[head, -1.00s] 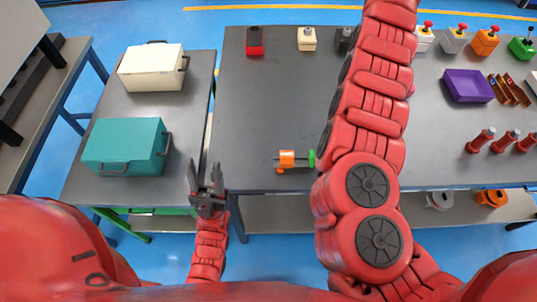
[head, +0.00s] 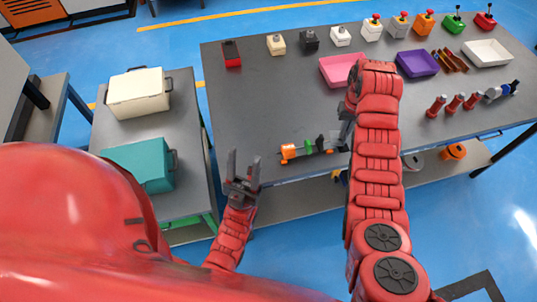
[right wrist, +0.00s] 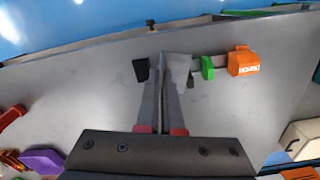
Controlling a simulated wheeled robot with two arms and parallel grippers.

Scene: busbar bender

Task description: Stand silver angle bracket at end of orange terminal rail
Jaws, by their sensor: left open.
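In the right wrist view the orange block (right wrist: 243,62) and green block (right wrist: 207,68) are right of my fingertips. A pale silver piece, seemingly the angle bracket (right wrist: 178,66), is at the fingertips of my right gripper (right wrist: 163,68), left of the green block. I cannot tell whether the fingers grip it. My left gripper (head: 243,168) is open and empty, left of the rail, near the table's front edge.
A pink tray (head: 340,70) and a purple tray (head: 417,63) lie behind the right arm. Several button boxes line the back edge. Red-handled parts (head: 454,103) stand at right. Cream (head: 139,91) and teal (head: 140,164) boxes sit on the side table.

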